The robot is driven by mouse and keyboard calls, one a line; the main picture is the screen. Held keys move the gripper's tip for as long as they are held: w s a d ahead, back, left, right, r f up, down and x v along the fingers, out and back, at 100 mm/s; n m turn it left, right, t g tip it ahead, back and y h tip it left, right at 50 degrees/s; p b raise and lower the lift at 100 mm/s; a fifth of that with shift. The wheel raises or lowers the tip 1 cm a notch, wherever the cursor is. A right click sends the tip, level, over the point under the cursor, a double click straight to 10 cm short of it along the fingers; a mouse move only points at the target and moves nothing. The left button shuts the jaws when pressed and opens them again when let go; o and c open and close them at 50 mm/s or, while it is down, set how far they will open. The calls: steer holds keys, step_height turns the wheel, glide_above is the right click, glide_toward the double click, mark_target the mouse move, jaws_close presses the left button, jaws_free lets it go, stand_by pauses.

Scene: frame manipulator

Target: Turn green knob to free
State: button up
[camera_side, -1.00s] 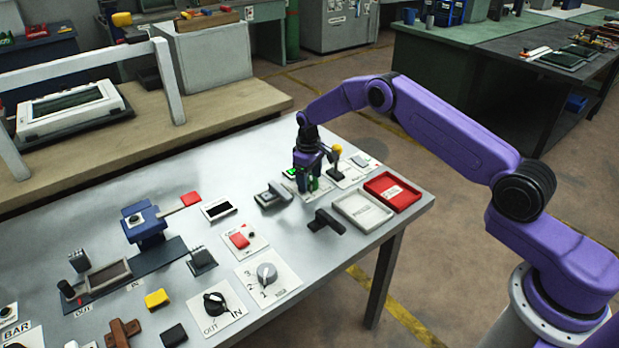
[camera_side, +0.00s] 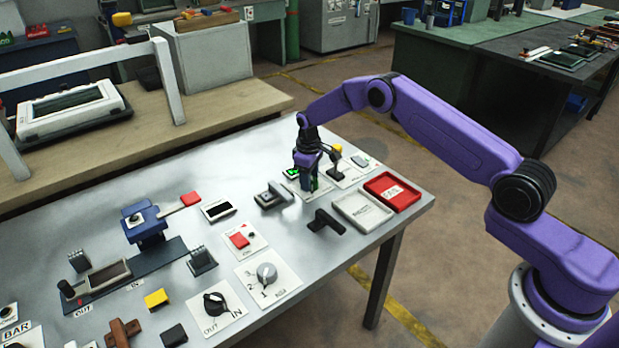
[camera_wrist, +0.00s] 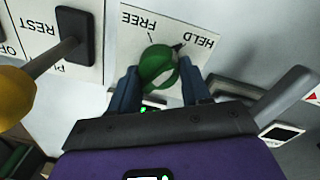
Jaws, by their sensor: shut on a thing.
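The green knob (camera_wrist: 155,64) sits on a white plate (camera_wrist: 205,62) in the wrist view. The plate carries the words FREE and HELD, upside down here, each with a short mark. The knob's raised grip seems to lean toward the HELD mark, but the fingers hide part of it. My gripper (camera_wrist: 160,80) has one blue finger on each side of the knob and is shut on it. In the side view my gripper (camera_side: 308,182) points down at the table's far right part and hides most of the knob.
A lever with a yellow ball (camera_wrist: 15,95) stands close beside my gripper, by a REST plate. A grey handle (camera_side: 272,196) is on the other side. White (camera_side: 362,212) and red (camera_side: 392,192) trays lie nearer the table's right edge.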

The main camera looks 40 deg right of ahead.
mark_target(312, 179)
steer(key=n, duration=0.6)
steer(key=shift+s, duration=0.1)
steer(key=n, duration=0.6)
steer(key=shift+s, duration=0.1)
steer(key=shift+n, duration=0.4)
steer(key=o, duration=1.1)
steer(key=shift+c, duration=0.2)
steer(key=shift+r, duration=0.1)
step_height(312, 179, up, 17)
steer(key=shift+s, duration=0.4)
steer(key=shift+r, duration=0.1)
